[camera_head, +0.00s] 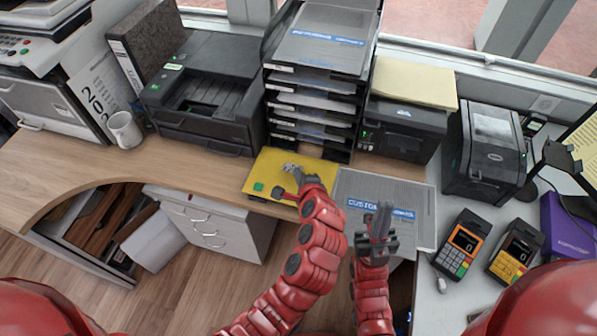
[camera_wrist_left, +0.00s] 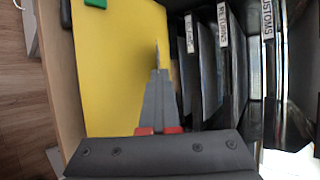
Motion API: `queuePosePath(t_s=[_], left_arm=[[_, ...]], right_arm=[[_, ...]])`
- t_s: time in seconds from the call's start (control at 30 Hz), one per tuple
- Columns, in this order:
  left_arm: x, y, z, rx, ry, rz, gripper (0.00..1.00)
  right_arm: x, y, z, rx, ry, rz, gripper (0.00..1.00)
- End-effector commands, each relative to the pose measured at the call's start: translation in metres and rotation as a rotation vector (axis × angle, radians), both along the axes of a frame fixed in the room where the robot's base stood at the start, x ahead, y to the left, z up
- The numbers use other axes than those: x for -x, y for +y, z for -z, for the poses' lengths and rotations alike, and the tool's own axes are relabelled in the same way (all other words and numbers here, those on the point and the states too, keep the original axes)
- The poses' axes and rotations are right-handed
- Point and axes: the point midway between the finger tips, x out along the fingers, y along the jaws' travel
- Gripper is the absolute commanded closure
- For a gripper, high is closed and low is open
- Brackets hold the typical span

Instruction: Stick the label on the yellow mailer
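The yellow mailer (camera_head: 262,168) lies flat on the wooden counter in front of the tray stack. It also fills much of the left wrist view (camera_wrist_left: 110,60).
The grey customs sheet (camera_head: 420,205) lies right of the mailer. A stack of black trays (camera_head: 312,88) and a printer (camera_head: 208,88) stand behind. Two card terminals (camera_head: 463,243) and a label printer (camera_head: 484,150) are at right. A white mug (camera_head: 125,128) stands left; the counter between is clear.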

Motion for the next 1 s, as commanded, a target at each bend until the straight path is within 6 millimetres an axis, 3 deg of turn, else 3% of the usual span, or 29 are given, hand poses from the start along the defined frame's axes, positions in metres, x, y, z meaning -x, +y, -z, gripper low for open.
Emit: queuePosePath(t_s=[0.17,0.37,0.67,1.0], left_arm=[[0.0,0.0,-0.001,0.0,0.0,0.0,1.0],[0.0,0.0,-0.001,0.0,-0.001,0.0,0.68],[0.001,-0.001,-0.002,0.001,-0.001,0.001,0.68],[0.018,-0.005,-0.015,0.002,-0.002,0.002,0.68]], right_arm=[[0.0,0.0,0.0,0.0,0.0,0.0,1.0],[0.0,0.0,0.0,0.0,0.0,0.0,1.0],[0.0,0.0,-0.001,0.0,0.0,0.0,1.0],[0.0,0.0,-0.015,0.0,0.0,0.0,1.0]])
